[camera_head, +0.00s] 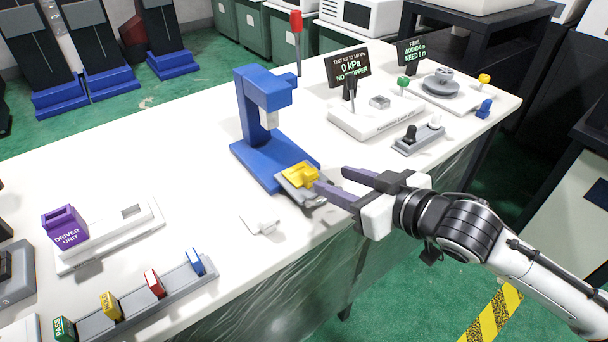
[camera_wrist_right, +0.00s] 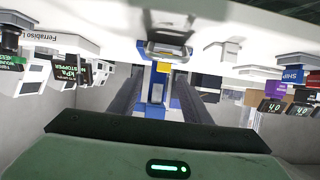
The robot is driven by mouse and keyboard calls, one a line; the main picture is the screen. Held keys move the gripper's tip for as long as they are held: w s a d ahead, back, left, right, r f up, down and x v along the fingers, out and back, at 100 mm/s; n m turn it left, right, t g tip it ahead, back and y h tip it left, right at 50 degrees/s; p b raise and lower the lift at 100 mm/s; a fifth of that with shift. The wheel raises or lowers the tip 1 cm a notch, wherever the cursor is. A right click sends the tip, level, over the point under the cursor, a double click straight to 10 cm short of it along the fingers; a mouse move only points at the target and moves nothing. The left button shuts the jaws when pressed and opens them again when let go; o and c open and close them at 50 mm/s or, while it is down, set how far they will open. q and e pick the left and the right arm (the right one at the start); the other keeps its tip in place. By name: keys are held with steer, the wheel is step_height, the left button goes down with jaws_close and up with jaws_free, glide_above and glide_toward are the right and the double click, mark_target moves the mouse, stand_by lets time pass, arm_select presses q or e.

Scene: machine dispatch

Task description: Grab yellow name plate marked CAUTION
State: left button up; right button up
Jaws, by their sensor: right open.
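A yellow piece (camera_head: 299,175) with a raised grip sits on a small grey holder (camera_head: 312,198) at the front of the blue press (camera_head: 265,110). I cannot read any CAUTION marking on it. My right gripper (camera_head: 332,180) comes in from the right and is open, its fingertips just right of the yellow piece. I cannot tell whether a fingertip touches it. In the right wrist view, a small yellow patch (camera_wrist_right: 157,92) shows between the dark fingers. My left gripper is not in view.
A rack (camera_head: 135,308) at the front left holds several coloured tags. A purple DRIVER UNIT block (camera_head: 65,226) stands behind it. A small white piece (camera_head: 262,222) lies left of the holder. A switch box (camera_head: 418,138) and a gauge stand (camera_head: 375,118) stand to the right.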

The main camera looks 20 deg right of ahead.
mark_target(313, 174)
steer(key=x, duration=0.3)
steer(key=shift+a, duration=0.1)
steer(key=x, duration=0.5)
steer(key=shift+a, duration=0.35)
jaws_close()
